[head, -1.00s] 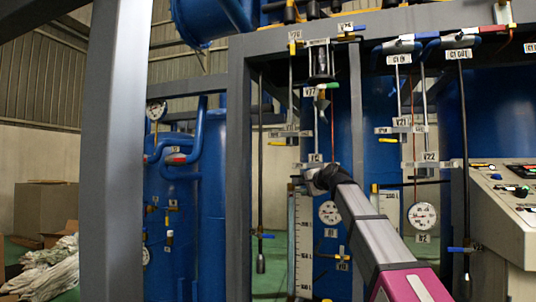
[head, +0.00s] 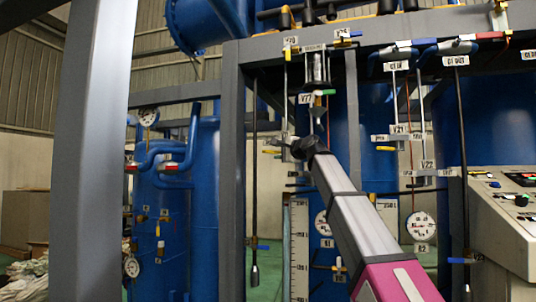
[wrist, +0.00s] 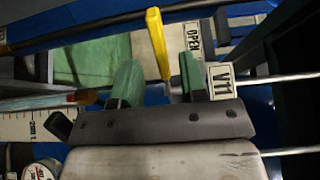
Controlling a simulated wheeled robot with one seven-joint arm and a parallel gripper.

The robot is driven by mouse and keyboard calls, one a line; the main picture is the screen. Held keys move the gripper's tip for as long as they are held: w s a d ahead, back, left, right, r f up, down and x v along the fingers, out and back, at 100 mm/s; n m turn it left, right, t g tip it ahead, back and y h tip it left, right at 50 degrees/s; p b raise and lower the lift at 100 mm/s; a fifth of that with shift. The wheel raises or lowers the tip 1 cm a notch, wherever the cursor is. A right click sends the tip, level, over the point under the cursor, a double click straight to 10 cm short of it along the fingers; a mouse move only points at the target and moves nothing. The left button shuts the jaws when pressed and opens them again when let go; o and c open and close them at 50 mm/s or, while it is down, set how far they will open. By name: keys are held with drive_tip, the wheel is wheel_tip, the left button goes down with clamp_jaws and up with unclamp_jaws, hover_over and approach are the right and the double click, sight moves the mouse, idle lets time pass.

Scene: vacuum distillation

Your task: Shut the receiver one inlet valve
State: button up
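A valve with a yellow lever (wrist: 157,42) shows in the wrist view beside a V11 tag (wrist: 219,79) and an OPEN tag (wrist: 193,38). I cannot read from the frames whether this is the receiver one inlet valve. My gripper (wrist: 158,80) is open, with its green fingertips on either side of the lever's lower end. I see no clear contact. In the head view my gripper (head: 299,148) is on a thin pipe, just right of a yellow lever (head: 271,152). The fingers are too small to make out there, and the valve body is hidden.
A grey frame post (head: 232,190) stands left of my arm. A V77 valve with a green lever (head: 325,92) is just above. A gauge (head: 421,226) and a control console (head: 505,205) are at the right. A level scale (head: 299,250) is below.

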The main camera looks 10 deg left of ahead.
sight(273, 152)
drive_tip(key=x, duration=0.7)
drive_tip(key=shift+d, duration=0.1)
clamp_jaws()
